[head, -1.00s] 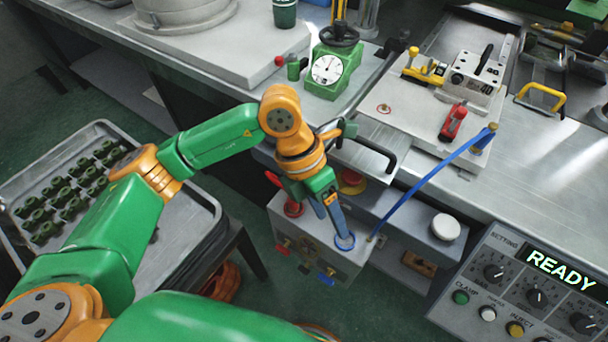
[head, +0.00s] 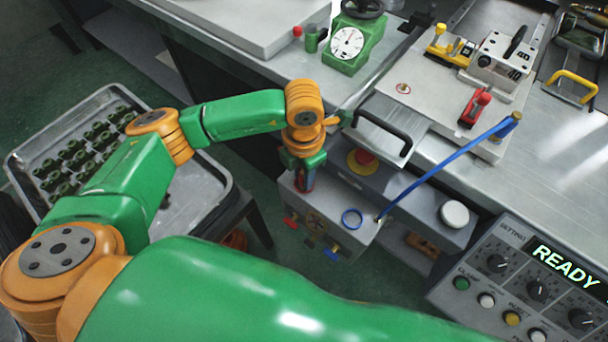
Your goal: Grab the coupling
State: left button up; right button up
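I cannot tell for sure which part is the coupling. Small dark green fittings (head: 78,155) lie in rows in a grey tray at the left. A blue ring (head: 352,218) sits on top of a grey box (head: 335,236) below the bench, beside the foot of a blue hose (head: 440,168). My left gripper (head: 304,186) points down over the left part of this box, where something red shows at its fingers. Its fingers are mostly hidden, so I cannot tell whether they are open or hold anything. My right gripper is not in view.
A black handle (head: 384,134) and a red button on yellow (head: 363,160) are close right of my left gripper. A green dial gauge (head: 350,45) stands on the bench behind. A control panel (head: 530,285) reads READY. The tray (head: 215,205) has bare room at its right.

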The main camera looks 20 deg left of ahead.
pick_arm(q)
grip_shut()
